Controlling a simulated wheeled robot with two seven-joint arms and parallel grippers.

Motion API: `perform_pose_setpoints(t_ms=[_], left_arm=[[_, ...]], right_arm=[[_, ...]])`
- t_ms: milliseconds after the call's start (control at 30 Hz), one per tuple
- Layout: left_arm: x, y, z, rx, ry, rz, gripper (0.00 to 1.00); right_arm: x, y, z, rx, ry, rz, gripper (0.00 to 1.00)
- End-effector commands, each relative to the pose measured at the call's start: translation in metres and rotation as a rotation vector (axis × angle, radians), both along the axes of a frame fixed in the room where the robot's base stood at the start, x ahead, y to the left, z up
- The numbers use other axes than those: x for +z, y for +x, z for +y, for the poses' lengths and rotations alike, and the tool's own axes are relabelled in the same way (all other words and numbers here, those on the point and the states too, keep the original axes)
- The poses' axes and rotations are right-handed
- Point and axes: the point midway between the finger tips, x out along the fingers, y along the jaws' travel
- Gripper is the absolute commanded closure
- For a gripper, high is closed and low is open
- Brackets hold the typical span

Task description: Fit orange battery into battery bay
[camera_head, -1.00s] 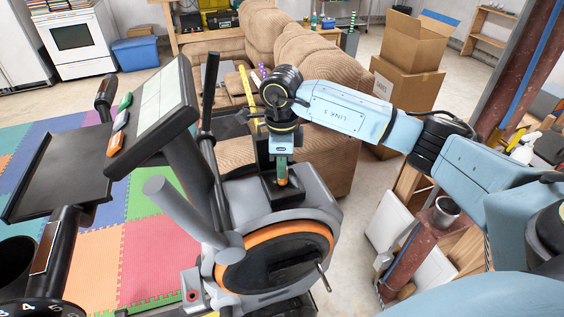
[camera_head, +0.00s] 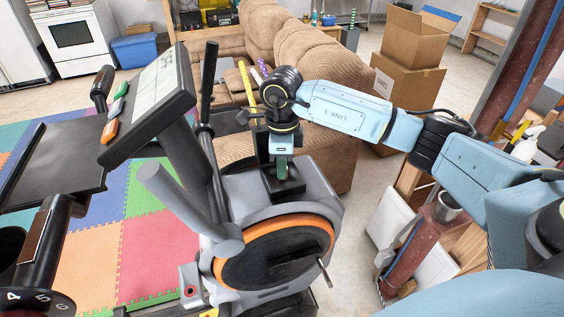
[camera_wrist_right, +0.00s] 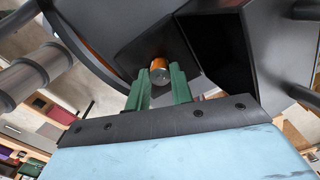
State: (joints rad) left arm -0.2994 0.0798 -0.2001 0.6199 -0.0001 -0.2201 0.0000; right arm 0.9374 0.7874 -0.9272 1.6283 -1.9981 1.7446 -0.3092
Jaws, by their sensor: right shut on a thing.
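My right gripper (camera_head: 282,174) points down at the black battery bay (camera_head: 270,186) on top of the grey bike body. In the right wrist view its green fingers (camera_wrist_right: 160,85) are shut on the orange battery (camera_wrist_right: 159,64), a small cylinder with a metallic near end. The battery's far end is hidden at the dark bay (camera_wrist_right: 142,50), so I cannot tell how deep it sits. In the head view the fingers hide the battery. My left gripper is not in view.
The bike's screen (camera_head: 157,92) and grey handle (camera_head: 190,205) stand left of my gripper. Orange, grey and green pieces (camera_head: 110,131) line the screen's edge. A brown sofa (camera_head: 320,60) stands behind, boxes (camera_head: 405,90) to the right.

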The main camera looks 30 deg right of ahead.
Motion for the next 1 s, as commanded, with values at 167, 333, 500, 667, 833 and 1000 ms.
perform_pose_setpoints(t_ms=[167,333,500,667,833,1000], left_arm=[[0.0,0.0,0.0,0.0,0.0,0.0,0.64],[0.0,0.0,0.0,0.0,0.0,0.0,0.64],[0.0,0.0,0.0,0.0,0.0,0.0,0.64],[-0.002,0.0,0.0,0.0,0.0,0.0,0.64],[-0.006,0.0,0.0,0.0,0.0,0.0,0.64],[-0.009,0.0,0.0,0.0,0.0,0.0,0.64]], right_arm=[[0.0,0.0,0.0,0.0,0.0,0.0,0.58],[0.0,0.0,0.0,0.0,0.0,0.0,0.52],[0.001,0.0,0.0,0.0,0.0,-0.001,0.52],[0.017,0.001,0.0,0.0,-0.001,-0.004,0.52],[0.054,0.001,0.0,0.0,0.001,-0.008,0.52],[0.092,0.001,0.0,0.0,0.001,-0.006,0.52]])
